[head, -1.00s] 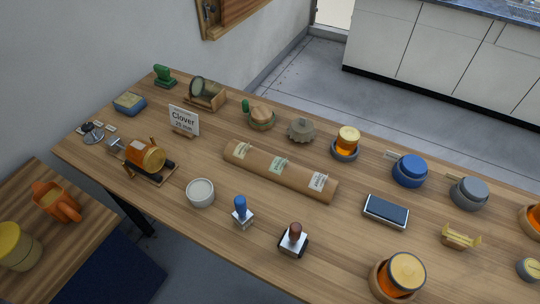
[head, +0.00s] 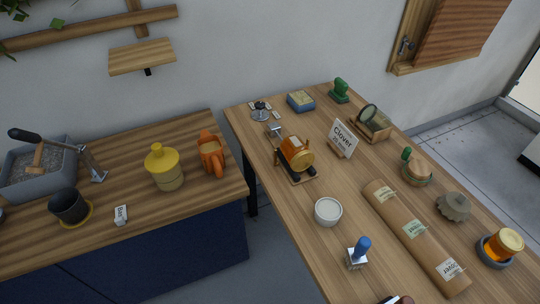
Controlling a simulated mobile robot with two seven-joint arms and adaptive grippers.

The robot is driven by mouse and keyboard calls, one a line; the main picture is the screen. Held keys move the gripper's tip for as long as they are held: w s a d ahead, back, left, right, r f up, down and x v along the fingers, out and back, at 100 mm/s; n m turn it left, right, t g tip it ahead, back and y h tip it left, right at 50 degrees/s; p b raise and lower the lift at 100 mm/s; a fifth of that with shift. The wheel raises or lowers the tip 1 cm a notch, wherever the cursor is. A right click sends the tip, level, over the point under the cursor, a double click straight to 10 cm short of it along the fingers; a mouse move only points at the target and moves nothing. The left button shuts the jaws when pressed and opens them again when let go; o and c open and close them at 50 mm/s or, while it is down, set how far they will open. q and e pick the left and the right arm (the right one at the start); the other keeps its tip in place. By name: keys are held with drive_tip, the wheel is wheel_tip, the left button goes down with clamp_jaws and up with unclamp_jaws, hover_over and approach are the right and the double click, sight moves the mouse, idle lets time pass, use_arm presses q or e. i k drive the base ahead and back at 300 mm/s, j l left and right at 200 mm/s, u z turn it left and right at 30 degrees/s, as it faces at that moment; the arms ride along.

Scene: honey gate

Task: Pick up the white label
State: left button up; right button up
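A long brown padded strip (head: 433,250) lies on the right-hand table and bears three labels. The label at its near end is white (head: 453,268) with dark print. The middle label is greenish (head: 414,229) and the far one is cream (head: 386,193). A white card reading Clover (head: 343,137) stands upright in a wooden holder behind the strip. A small white block with dark lettering (head: 121,215) lies on the left counter.
Near the strip are a white bowl (head: 328,212), a blue-handled stamp (head: 358,253), an orange roller device (head: 297,157) and a honey jar (head: 501,247). The left counter holds a yellow-lidded jar (head: 165,168), an orange jug (head: 211,155) and a grey bin (head: 40,170). A gap separates the two surfaces.

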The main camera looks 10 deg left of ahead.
sight(449, 268)
drive_tip(key=k+z, duration=0.15)
drive_tip(key=z, duration=1.3)
